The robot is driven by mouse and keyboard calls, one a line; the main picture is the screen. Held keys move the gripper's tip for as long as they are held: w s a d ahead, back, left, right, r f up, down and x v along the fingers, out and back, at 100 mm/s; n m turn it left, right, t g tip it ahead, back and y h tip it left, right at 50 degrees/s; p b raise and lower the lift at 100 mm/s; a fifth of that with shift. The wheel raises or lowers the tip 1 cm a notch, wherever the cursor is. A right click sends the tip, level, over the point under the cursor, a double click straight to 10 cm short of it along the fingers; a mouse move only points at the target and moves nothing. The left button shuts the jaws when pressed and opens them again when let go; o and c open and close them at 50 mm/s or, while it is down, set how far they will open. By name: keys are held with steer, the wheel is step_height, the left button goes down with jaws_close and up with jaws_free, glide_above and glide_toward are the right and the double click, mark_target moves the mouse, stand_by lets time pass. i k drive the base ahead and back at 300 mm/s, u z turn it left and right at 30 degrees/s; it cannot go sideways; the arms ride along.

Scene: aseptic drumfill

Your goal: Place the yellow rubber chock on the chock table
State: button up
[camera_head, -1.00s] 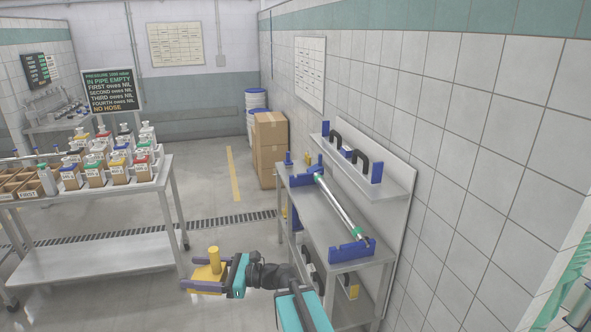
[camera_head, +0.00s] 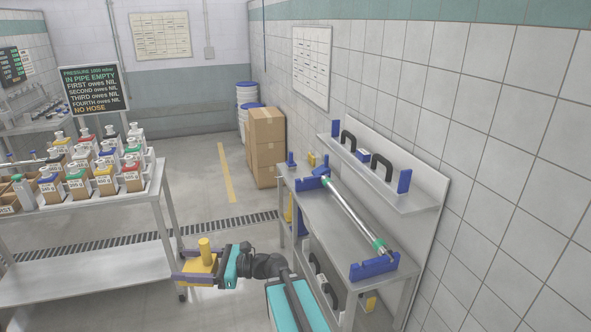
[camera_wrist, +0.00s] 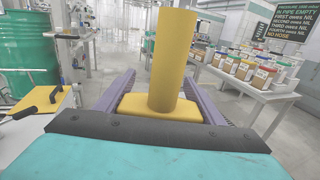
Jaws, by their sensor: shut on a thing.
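The yellow rubber chock (camera_head: 201,264) is a yellow block with an upright cylindrical post on top. My gripper (camera_head: 192,271) is shut on it, with purple fingers along both sides of the block. In the wrist view the chock (camera_wrist: 167,95) stands upright between the two fingers (camera_wrist: 160,97). It is held in the air in front of the grey tables, left of the steel table by the wall. Which table is the chock table, I cannot tell from any label.
The steel table (camera_head: 345,243) at the right bears a long pipe (camera_head: 352,215) in blue cradles, with a shelf (camera_head: 376,180) behind it. Another table (camera_head: 90,209) at the left carries several labelled bottles. Cardboard boxes (camera_head: 265,145) stand at the back. Floor between the tables is clear.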

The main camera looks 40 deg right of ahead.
mark_target(307, 171)
steer(key=i, duration=2.55)
steer(key=z, duration=0.65)
steer(key=i, duration=0.5)
steer(key=u, duration=0.05)
